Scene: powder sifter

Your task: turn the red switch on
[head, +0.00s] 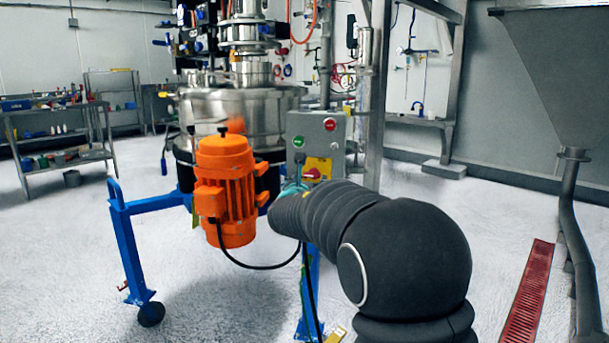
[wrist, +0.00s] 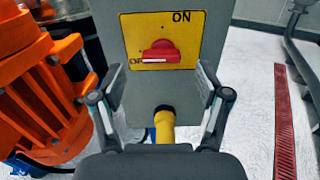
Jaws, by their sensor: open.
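The red switch (wrist: 160,52) is a rotary knob on a yellow plate (wrist: 187,24) marked ON at the upper right and OFF at the left. Its pale pointer mark sits at the left end, by the OFF label, and the knob lies roughly level. In the head view the red switch (head: 312,174) is on the lower part of a grey control box (head: 330,128). My gripper (wrist: 162,90) is open and empty in the wrist view. Its two fingers stand left and right of the knob, apart from it.
An orange motor (wrist: 40,90) stands close to the left of my gripper. A yellow cable gland (wrist: 164,125) is under the box. The box also carries a green button (head: 298,141) and a red button (head: 329,124). Floor to the right is clear up to a red drain grate (head: 527,292).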

